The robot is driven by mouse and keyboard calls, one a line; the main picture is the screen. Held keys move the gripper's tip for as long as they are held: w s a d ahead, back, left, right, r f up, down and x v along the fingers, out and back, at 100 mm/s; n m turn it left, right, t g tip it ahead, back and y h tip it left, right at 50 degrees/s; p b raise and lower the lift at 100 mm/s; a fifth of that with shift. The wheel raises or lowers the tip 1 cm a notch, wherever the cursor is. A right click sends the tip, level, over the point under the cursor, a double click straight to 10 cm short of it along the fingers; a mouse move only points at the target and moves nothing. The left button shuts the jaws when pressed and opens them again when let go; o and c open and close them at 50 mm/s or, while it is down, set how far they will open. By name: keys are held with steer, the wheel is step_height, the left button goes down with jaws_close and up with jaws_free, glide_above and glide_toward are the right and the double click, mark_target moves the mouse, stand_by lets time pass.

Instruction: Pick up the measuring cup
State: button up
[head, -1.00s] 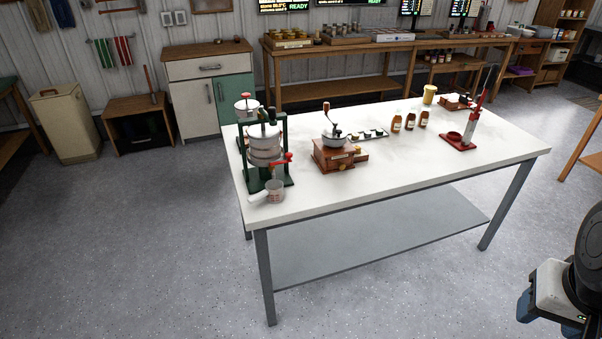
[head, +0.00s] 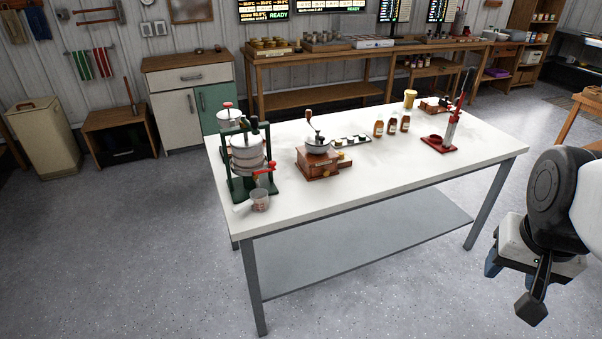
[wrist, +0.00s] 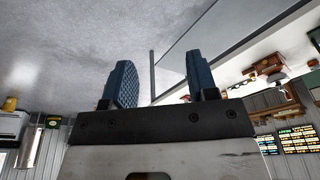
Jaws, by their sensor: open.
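The measuring cup (head: 260,201) is small and clear with reddish markings. In the head view it stands upright at the near left corner of the white-topped table (head: 350,190). It is just in front of a green-framed press (head: 248,165) with a red handle. My gripper (wrist: 160,82) is open and empty in the wrist view, with two blue ridged fingers apart. In the head view my gripper (head: 508,268) is at the right, off the table's near right side and far from the cup. I cannot make out the cup in the wrist view.
A wooden grinder (head: 318,160) stands right of the press. Several brown bottles (head: 391,125) and a red stand (head: 440,143) are farther right. The table's near strip right of the cup is clear. Open floor (head: 390,300) lies in front.

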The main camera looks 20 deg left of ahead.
steer(key=w+a+m, duration=0.1)
steer(key=w+a, duration=1.1)
steer(key=w, duration=0.3)
steer(key=w+a+f+m+g, duration=0.1)
steer(key=w+a+f, duration=0.1)
steer(key=w+a, duration=0.45)
steer(key=w+a+f, duration=0.2)
steer(key=w+a, duration=0.1)
steer(key=a, duration=0.7)
steer(key=m+g, duration=0.1)
steer(key=m, duration=0.1)
glide_above(246, 202)
step_height(246, 202, down, 21)
steer(key=shift+s+a+r, duration=0.1)
steer(key=shift+r, duration=0.05)
steer(key=shift+f, duration=1.25)
